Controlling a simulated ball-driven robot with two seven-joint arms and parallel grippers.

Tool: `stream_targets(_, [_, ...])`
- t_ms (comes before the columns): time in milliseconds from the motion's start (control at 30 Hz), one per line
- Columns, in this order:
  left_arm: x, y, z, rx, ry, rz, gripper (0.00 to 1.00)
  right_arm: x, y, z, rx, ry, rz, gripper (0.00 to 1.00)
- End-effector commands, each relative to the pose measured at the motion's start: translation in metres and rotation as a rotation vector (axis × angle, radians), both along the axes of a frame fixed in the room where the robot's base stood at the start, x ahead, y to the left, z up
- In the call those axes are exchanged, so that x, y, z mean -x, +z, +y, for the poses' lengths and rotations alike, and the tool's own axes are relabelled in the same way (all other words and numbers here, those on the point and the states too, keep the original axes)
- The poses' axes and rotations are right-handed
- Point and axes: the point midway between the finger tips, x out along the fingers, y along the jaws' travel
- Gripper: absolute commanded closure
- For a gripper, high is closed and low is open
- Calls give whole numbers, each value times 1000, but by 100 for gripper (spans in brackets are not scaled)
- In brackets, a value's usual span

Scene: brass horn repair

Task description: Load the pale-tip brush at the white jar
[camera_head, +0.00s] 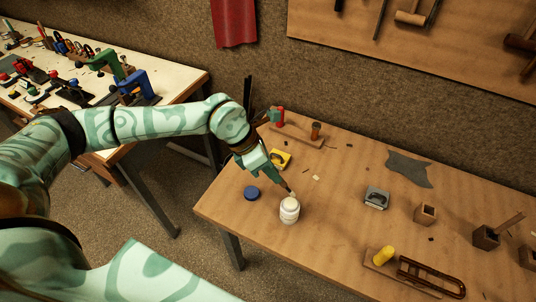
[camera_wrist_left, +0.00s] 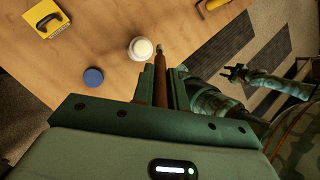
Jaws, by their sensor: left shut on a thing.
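The white jar (camera_head: 289,212) stands upright near the table's front left edge; it also shows in the wrist view (camera_wrist_left: 140,49), its round top pale. My left gripper (camera_head: 268,170) is shut on the brush (camera_wrist_left: 160,88), gripping its brown handle. The brush (camera_head: 284,185) slants down and its tip reaches the jar's top in the head view. My right gripper (camera_wrist_left: 235,72) shows small in the wrist view, fingers parted, away from the table.
A blue round lid (camera_head: 251,193) lies left of the jar. The table around the jar's right is clear.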

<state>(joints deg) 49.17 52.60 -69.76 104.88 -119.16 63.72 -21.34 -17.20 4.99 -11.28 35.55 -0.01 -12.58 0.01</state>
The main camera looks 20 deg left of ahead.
Motion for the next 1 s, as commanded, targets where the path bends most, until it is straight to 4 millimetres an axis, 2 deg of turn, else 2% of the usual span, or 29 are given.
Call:
stream_targets(33, [1,4,2,14,63,-3,100,-1,10,0,0,0,-2,64])
stream_targets(100, [-1,3,3,32,138,-11,100,-1,13,0,-1,0,-2,64])
stream_targets(267, [-4,-2,5,47,210,-21,100,-1,13,3,-4,0,-2,64])
stream_targets(467, [-4,-18,6,48,213,-19,100,1,-1,9,-11,0,2,64])
stream_targets(800, [-4,-56,5,47,211,-18,100,5,-35,10,-13,1,13,64])
stream_targets(1000, [-3,-61,5,48,211,-18,100,6,-39,8,-10,2,14,64])
